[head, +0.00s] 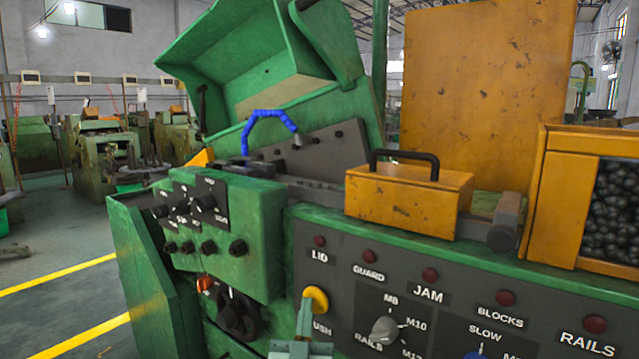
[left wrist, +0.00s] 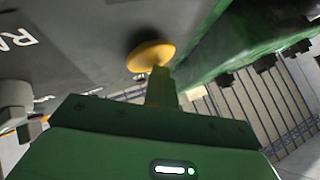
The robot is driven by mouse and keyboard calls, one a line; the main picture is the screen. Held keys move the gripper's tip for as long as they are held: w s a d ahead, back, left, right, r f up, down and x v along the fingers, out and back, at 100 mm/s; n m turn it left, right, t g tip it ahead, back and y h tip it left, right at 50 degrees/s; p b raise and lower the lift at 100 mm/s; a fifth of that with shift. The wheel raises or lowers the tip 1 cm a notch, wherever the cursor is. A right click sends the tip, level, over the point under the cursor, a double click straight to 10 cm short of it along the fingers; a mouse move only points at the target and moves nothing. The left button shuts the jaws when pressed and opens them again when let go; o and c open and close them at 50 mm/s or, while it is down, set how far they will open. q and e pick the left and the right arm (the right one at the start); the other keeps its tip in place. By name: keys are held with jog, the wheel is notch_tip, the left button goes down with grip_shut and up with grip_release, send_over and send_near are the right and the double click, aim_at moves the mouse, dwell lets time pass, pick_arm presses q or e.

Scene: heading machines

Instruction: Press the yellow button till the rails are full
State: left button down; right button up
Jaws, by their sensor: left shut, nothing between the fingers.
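The yellow button (head: 316,298) is a round mushroom head on the dark front panel of the green machine, left of the RAILS knob. My left gripper (head: 304,308) is shut and empty, with its tips at the button's lower left side in the head view. In the left wrist view the yellow button (left wrist: 151,56) is just beyond the fingertips (left wrist: 161,72), which overlap its edge; I cannot tell whether they touch or press it. The rails (head: 330,187) lie along the machine top, partly hidden by the orange guard. My right gripper does not show.
The panel has dark red lamps; the RAILS lamp (head: 595,324) is at right. A grey selector knob (head: 384,330) sits right of the button. A green control box (head: 228,230) juts out at left. An orange bin (head: 561,205) of dark blanks stands at right. The green lid (head: 265,70) is raised.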

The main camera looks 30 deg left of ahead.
pick_arm(q)
jog(key=shift+w+d, duration=0.2)
jog(key=shift+w, duration=0.2)
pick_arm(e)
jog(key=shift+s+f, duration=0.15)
pick_arm(q)
jog(key=shift+f, duration=0.15)
jog(key=shift+d, duration=0.1)
jog(key=shift+s+f+m+p, duration=0.3)
jog(key=shift+s+p, duration=0.55)
jog(key=shift+p, duration=0.4)
jog(key=s+p, duration=0.1)
jog(key=s, duration=0.1)
jog(key=shift+s+f, duration=0.15)
jog(key=shift+s, duration=0.25)
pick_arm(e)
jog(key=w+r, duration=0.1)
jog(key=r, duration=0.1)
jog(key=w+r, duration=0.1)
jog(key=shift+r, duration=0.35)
pick_arm(q)
jog(key=shift+s+a, duration=0.1)
jog(key=shift+a, duration=0.1)
